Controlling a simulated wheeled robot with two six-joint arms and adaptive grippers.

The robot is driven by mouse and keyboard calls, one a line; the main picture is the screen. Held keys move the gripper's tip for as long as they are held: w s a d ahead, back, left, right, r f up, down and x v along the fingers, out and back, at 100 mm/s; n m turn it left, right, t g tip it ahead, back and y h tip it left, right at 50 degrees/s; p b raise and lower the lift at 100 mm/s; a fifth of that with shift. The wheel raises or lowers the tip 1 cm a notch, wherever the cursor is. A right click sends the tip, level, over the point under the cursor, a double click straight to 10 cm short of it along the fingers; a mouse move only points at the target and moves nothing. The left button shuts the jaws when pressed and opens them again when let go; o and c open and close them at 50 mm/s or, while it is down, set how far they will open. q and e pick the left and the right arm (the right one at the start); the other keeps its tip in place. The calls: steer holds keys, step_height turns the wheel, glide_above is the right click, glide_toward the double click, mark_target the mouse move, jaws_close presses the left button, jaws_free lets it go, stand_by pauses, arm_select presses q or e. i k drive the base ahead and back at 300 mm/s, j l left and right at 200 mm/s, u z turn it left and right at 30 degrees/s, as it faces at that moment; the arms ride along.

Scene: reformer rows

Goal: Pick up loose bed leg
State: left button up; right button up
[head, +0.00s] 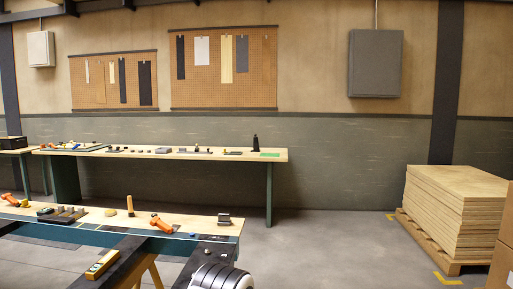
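I cannot make out a bed leg for certain in the head view. A small upright wooden piece (130,206) stands on the near bench (187,219); I cannot tell if it is a leg. Dark long rails (127,262) run out from the near bench toward me, one above a wooden trestle (152,274). A white and black rounded part (220,277) shows at the bottom edge, cut off by the frame; it may be mine. Neither gripper can be seen.
Orange-handled tools (160,223) and a yellow level (102,264) lie on the near bench and rail. A long bench (200,154) with small parts stands by the wall. Stacked boards (453,212) sit on a pallet at the right. Floor between (330,240) is clear.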

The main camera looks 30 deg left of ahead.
mark_target(255, 143)
steer(key=i+u, duration=0.15)
steer(key=i, duration=0.35)
steer(key=i+u, duration=0.1)
steer(key=i, duration=0.45)
steer(key=i+u, duration=0.15)
steer(key=i, duration=0.35)
steer(key=i+l+u, duration=0.15)
steer(key=i, duration=0.4)
steer(key=i+l+u, duration=0.15)
steer(key=i, duration=0.35)
steer(key=i+l, duration=0.1)
steer(key=i, duration=3.35)
